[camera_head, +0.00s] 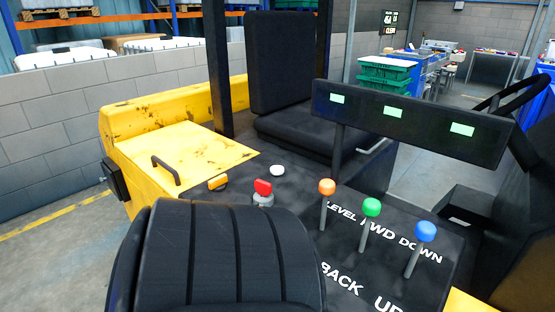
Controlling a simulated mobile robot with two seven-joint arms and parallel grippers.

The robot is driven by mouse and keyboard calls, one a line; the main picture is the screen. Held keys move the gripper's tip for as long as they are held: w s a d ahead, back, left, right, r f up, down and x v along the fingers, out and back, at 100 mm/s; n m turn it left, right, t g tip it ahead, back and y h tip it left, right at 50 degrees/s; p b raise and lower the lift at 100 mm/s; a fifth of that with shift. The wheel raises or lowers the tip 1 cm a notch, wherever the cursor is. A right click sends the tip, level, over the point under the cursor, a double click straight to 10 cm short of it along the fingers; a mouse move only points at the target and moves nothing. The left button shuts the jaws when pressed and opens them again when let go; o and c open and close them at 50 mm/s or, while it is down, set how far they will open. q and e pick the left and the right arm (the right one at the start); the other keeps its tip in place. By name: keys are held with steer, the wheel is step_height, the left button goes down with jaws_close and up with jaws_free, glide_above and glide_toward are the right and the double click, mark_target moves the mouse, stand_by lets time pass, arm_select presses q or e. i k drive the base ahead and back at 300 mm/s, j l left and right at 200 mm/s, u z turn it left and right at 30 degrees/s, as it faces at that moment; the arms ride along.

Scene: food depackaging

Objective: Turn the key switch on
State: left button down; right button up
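A red knob (263,187) sits on a short grey round base on the dark console, just behind a large black padded shape. It looks like the key switch, but its on or off position cannot be told. A small yellow-orange piece (217,183) lies to its left, and a white round button (277,170) is to its right and farther back. Neither of my grippers is in view.
Levers with orange (327,187), green (371,207) and blue (426,231) knobs stand right of the red knob. A black display bar (410,121) rises behind them. The black padded shape (215,260) fills the near middle. A black handle (167,169) stands on the yellow body.

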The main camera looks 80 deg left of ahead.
mark_target(258, 200)
steer(key=u, duration=2.65)
steer(key=i+l+z, duration=0.25)
steer(key=k+l, duration=0.05)
steer(key=l, duration=0.05)
